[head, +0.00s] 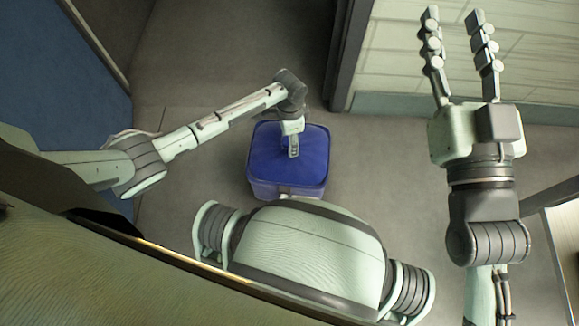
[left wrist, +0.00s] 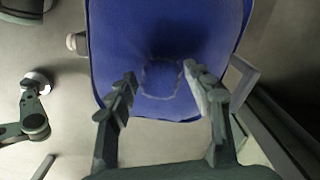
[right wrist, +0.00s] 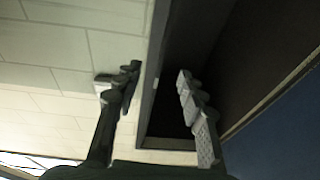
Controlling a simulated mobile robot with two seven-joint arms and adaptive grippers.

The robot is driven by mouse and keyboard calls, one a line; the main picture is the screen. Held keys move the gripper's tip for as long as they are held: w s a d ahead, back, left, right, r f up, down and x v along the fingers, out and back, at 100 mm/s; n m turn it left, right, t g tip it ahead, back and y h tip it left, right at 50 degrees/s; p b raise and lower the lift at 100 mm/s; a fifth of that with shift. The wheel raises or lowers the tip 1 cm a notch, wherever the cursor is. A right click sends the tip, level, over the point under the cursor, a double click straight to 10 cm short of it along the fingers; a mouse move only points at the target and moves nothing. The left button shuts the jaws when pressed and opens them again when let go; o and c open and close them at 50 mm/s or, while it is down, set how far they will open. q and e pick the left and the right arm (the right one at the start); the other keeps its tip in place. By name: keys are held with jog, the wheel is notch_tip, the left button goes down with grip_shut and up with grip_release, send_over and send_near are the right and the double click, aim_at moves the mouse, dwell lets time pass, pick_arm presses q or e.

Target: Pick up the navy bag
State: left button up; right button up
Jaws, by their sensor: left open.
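The navy bag (head: 262,158) is a boxy dark-blue bag standing on the grey floor in the middle of the head view. In the left wrist view the bag (left wrist: 125,40) fills the upper middle, with a loop or handle (left wrist: 161,75) on its top. My left gripper (head: 293,148) is over the bag's top in the head view. In the left wrist view its open fingers (left wrist: 160,83) stand on either side of the loop. I cannot tell whether they touch the bag. My right gripper (head: 456,20) is open and empty, raised at the right, away from the bag; its spread fingers also show in the right wrist view (right wrist: 157,78).
A pale tiled wall (head: 400,60) and a dark frame post (head: 348,55) stand behind the bag. A blue panel (head: 60,65) is at the far left. A table or shelf edge (head: 552,195) is at the right. Grey floor around the bag (head: 385,150) is clear.

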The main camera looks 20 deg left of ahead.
pick_arm(q)
jog(key=shift+f, duration=0.95)
pick_arm(e)
jog(key=r, duration=0.1)
jog(key=s+r+t, duration=0.1)
jog(key=shift+a+r+y, duration=0.2)
jog(key=shift+r+y, duration=0.2)
pick_arm(q)
jog(key=shift+c, duration=0.2)
grip_shut()
